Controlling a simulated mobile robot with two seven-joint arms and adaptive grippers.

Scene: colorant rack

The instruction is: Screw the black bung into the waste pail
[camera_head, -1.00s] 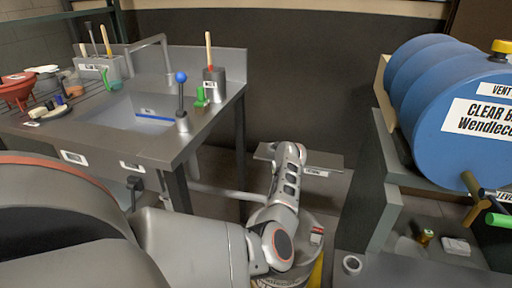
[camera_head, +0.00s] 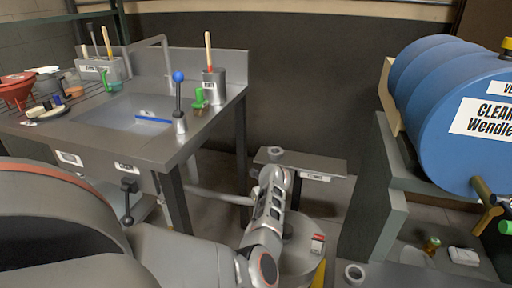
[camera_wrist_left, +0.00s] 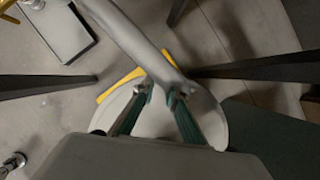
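The waste pail (camera_head: 300,262) stands on the floor, a grey round drum with a yellow part on its side. It is partly hidden by my left arm. In the left wrist view its pale round top (camera_wrist_left: 215,118) lies beyond my left gripper (camera_wrist_left: 163,94). In the head view the gripper itself is hidden by my arm. A small dark knob (camera_head: 288,230) shows beside my arm at the pail's top; I cannot tell whether it is the black bung. My right gripper is not in view.
A grey pipe (camera_wrist_left: 135,35) crosses close to the fingertips. The steel sink bench (camera_head: 150,152) stands left, a low grey platform (camera_head: 325,168) with a ring-shaped piece (camera_head: 275,152) behind. A blue drum (camera_head: 445,110) rests on a stand at right.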

